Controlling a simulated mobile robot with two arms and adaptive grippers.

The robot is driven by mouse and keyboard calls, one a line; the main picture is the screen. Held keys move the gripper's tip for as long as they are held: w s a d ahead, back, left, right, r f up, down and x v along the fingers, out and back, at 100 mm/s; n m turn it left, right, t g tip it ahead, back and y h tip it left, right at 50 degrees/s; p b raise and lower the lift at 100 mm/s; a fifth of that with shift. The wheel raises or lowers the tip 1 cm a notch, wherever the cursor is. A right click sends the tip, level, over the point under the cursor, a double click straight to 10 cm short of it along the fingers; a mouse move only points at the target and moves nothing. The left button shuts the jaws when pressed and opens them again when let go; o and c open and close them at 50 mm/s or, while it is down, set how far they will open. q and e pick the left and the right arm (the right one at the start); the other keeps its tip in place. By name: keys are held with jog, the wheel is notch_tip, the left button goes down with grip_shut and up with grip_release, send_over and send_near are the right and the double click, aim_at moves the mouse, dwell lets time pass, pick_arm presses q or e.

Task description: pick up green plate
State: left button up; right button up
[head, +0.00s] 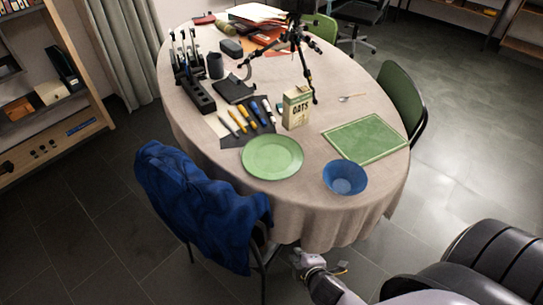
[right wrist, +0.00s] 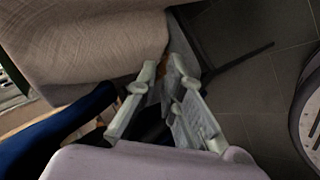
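The round green plate (head: 272,157) lies flat on the near part of the oval, cloth-covered table (head: 310,205) in the head view. My right gripper (head: 318,262) is below and in front of the table's near edge, to the right of the blue-draped chair, apart from the plate. In the right wrist view its two pale fingers (right wrist: 168,80) are spread, with nothing held between them. The hanging tablecloth (right wrist: 90,40) is close beyond the fingers there; the plate does not show in that view. My left gripper is not in view.
A blue bowl (head: 345,178) and a green rectangular mat (head: 365,138) lie right of the plate. An oats box (head: 297,107) stands behind it, and several markers lie on a dark cloth (head: 236,138). A chair with a blue jacket (head: 200,205) stands at the near left edge.

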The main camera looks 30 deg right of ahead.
jog(key=w+d+r+n+t+h, duration=0.1)
jog(key=w+r+t, duration=0.1)
jog(key=r, duration=0.8)
jog(key=w+d+r+n+t, duration=0.1)
jog(key=r+n+t, duration=0.1)
jog(key=r, duration=0.8)
jog(key=p, duration=0.1)
send_near(282, 178)
jog(key=w, duration=0.1)
jog(key=w+d+f, duration=0.1)
jog(key=shift+w+f+h, duration=0.2)
jog(key=shift+w+h, duration=0.1)
jog(key=shift+w, duration=0.1)
jog(key=shift+a+x, duration=0.15)
jog(key=shift+x, duration=1.3)
jog(key=shift+a+x, duration=0.2)
jog(key=shift+x, duration=1.25)
grip_shut()
jog(key=shift+r, duration=0.1)
